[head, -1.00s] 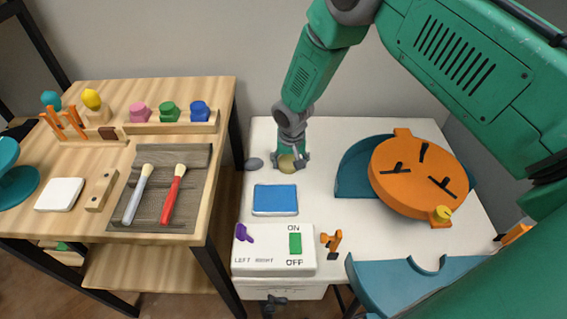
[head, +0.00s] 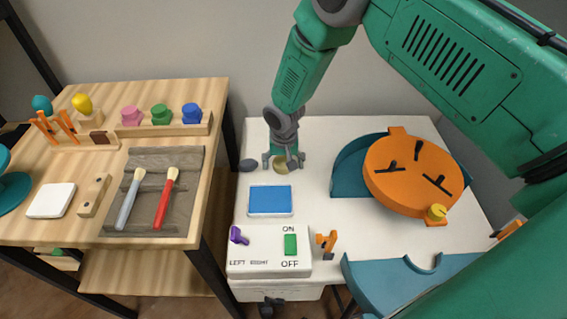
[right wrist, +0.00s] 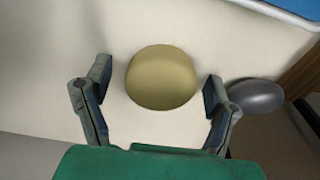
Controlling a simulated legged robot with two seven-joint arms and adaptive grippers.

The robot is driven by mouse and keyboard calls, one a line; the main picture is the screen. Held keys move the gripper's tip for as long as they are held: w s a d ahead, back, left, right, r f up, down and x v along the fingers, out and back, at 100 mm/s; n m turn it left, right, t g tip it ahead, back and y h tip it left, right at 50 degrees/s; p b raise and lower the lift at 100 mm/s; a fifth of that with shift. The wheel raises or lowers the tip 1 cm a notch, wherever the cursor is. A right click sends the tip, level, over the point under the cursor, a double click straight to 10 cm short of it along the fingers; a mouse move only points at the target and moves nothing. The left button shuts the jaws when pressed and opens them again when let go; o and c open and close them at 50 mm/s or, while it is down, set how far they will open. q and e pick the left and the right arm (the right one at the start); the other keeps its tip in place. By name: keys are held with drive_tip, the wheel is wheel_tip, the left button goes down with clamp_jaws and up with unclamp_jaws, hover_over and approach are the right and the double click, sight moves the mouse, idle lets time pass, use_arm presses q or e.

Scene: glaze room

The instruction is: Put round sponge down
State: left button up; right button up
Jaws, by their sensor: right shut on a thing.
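The round sponge (head: 281,169) is a pale yellow disc at the back of the white table (head: 322,135). In the right wrist view the sponge (right wrist: 161,78) sits between the two fingers of my right gripper (right wrist: 157,95). From the head view I cannot tell whether the sponge touches the table top. My left gripper is not in view.
A grey oval (head: 248,165) lies left of the sponge, and a blue pad (head: 270,201) lies in front. A control box (head: 268,250) is nearer. An orange wheel (head: 405,185) with a teal guard (head: 349,180) stands right. A wooden bench (head: 110,230) is at left.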

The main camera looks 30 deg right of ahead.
drive_tip(key=shift+s+f, duration=0.15)
drive_tip(key=shift+s, duration=0.05)
drive_tip(key=shift+r, duration=0.25)
wheel_tip(320, 180, up, 14)
drive_tip(key=s+p, duration=0.1)
drive_tip(key=shift+a, duration=0.15)
drive_tip(key=shift+r, duration=0.1)
